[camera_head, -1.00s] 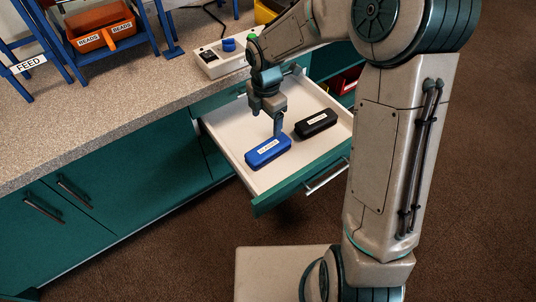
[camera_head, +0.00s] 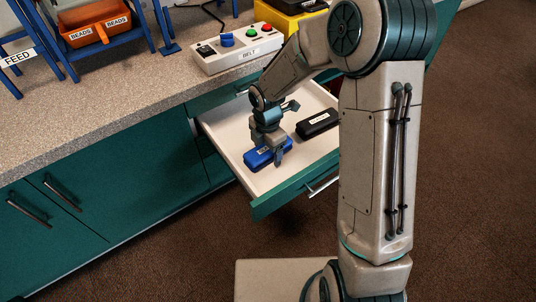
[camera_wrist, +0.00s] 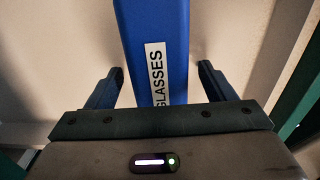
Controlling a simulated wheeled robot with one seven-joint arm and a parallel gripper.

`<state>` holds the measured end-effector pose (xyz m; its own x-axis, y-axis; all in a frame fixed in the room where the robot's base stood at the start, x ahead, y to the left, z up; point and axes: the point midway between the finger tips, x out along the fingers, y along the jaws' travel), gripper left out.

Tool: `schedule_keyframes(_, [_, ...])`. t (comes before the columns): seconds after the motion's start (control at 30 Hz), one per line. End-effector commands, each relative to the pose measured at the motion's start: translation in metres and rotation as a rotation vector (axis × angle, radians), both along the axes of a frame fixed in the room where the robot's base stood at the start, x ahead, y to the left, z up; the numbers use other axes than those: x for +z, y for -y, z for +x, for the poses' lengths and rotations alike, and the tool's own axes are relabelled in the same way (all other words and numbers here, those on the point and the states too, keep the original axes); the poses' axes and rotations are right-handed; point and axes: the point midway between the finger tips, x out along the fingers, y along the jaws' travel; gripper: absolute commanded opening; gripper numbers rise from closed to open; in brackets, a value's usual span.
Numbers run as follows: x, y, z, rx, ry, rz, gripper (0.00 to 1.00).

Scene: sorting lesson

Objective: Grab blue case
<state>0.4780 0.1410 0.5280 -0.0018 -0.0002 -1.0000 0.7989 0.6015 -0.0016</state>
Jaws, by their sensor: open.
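The blue case (camera_head: 258,158) lies in the open drawer (camera_head: 262,184), near its front left part. It also shows in the wrist view (camera_wrist: 150,30), with a white label reading "GLASSES". My gripper (camera_head: 270,158) is directly over the case, pointing down. In the wrist view my gripper (camera_wrist: 160,80) is open, with one finger on each side of the case and a gap on both sides. The gripper hides part of the case in the head view. I cannot tell exactly how low the fingertips are.
A black case (camera_head: 318,124) with a white label lies in the same drawer, to the right. The drawer walls stand close around. On the counter are a belt control box (camera_head: 236,56), a yellow box (camera_head: 290,22) and an orange beads bin (camera_head: 95,24) on a blue rack.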

Motion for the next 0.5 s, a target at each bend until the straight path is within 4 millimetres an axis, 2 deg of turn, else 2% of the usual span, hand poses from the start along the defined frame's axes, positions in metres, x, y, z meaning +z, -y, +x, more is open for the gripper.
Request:
schedule_keyframes(0.2, [-0.0023, -0.0003, 0.0003, 0.001, 0.002, 0.0, 0.76])
schedule_keyframes(0.23, [-0.0023, -0.0003, 0.0003, 0.001, 0.001, 0.0, 0.74])
schedule_keyframes(0.4, [-0.0022, -0.0003, 0.0002, 0.001, 0.001, 0.0, 0.26])
schedule_keyframes(0.5, [-0.002, -0.0003, 0.0003, 0.001, 0.001, 0.0, 0.26])
